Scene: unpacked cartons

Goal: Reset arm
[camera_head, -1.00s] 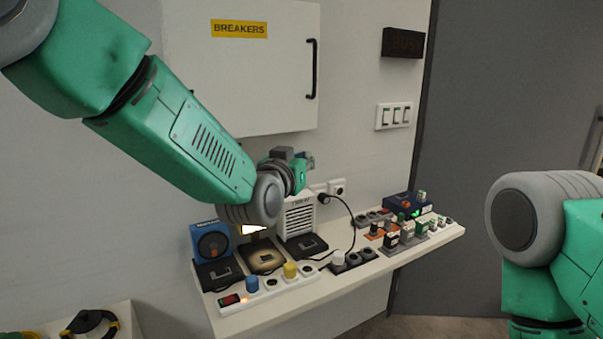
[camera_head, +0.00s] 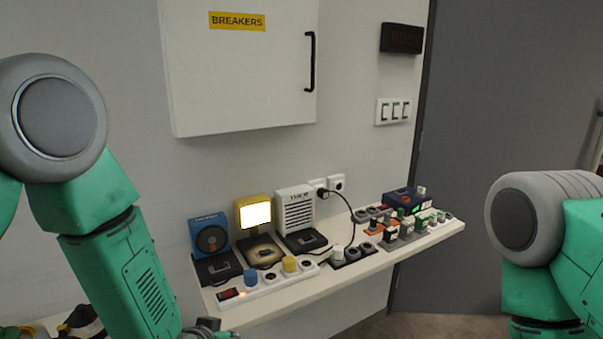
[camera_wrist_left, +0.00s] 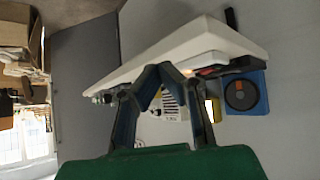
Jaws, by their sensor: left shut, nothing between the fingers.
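My left arm comes in from the left of the head view, its forearm hanging down in front of the wall. Only a small dark part of my left gripper (camera_head: 212,327) shows at the bottom edge, near the shelf's left front corner. In the left wrist view the two fingers of the left gripper (camera_wrist_left: 157,72) meet at the tips, with nothing between them. My right arm shows at the right edge of the head view, but its gripper is out of view.
A white shelf (camera_head: 345,285) on the wall bears a blue device (camera_head: 210,238), a lit yellow lamp (camera_head: 254,215), a white box (camera_head: 295,208) and several plugs and sockets. A breakers cabinet (camera_head: 245,75) hangs above. A grey door (camera_head: 500,110) stands at right.

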